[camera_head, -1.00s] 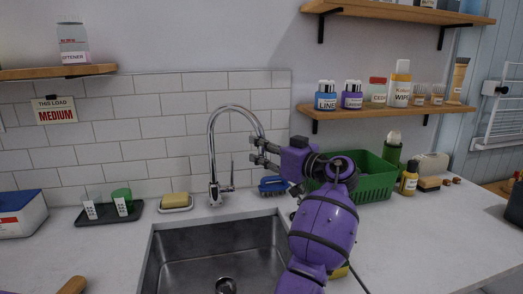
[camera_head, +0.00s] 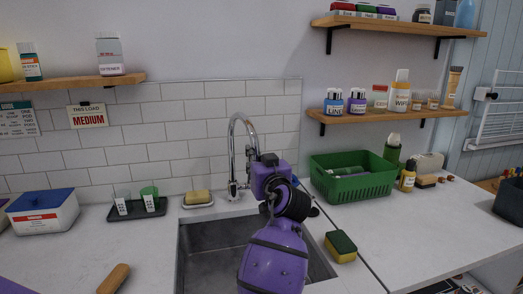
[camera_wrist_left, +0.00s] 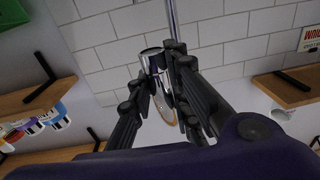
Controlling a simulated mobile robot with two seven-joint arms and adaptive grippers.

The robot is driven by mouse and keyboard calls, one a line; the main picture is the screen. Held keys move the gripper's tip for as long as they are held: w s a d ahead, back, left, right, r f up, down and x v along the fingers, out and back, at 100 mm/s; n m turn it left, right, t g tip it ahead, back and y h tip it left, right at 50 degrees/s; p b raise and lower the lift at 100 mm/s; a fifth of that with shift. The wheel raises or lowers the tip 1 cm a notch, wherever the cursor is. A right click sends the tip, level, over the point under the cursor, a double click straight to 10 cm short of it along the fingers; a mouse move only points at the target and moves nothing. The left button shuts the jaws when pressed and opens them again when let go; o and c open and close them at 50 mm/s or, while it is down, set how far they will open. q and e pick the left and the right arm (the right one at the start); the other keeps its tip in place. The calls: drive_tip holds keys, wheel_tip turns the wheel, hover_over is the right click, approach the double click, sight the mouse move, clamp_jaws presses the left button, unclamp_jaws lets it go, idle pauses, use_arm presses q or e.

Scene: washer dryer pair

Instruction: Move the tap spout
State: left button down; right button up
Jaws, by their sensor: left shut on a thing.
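The chrome tap (camera_head: 232,165) stands behind the sink, with its spout arching up and over to the right and toward me. My left gripper (camera_wrist_left: 165,52) is shut on the tap spout (camera_wrist_left: 153,63), with dark fingers on both sides of its chrome end in the left wrist view. In the head view my purple wrist hides most of the fingers and the spout's tip. The tap's side lever is also hidden there. My right gripper is not in view.
The steel sink (camera_head: 207,240) lies below my arm. A soap dish with yellow soap (camera_head: 198,197) and a black tray with cups (camera_head: 136,209) are to the left. A green basket (camera_head: 352,183) and a sponge (camera_head: 341,245) are to the right. Shelves hang above.

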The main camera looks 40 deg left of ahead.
use_arm(q)
drive_tip(key=s+a, duration=0.1)
drive_tip(key=s, duration=0.1)
drive_tip(key=s+a+p, duration=0.1)
drive_tip(key=shift+s+a, duration=0.35)
drive_tip(key=shift+s, duration=0.05)
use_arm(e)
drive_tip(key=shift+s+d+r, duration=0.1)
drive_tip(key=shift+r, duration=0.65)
use_arm(q)
drive_tip(key=shift+f, duration=0.1)
drive_tip(key=c, duration=2)
unclamp_jaws()
drive_tip(key=o, duration=0.4)
drive_tip(key=shift+s, duration=0.1)
drive_tip(key=shift+c, duration=0.2)
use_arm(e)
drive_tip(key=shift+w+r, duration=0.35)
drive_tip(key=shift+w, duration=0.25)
use_arm(q)
drive_tip(key=v, duration=1.2)
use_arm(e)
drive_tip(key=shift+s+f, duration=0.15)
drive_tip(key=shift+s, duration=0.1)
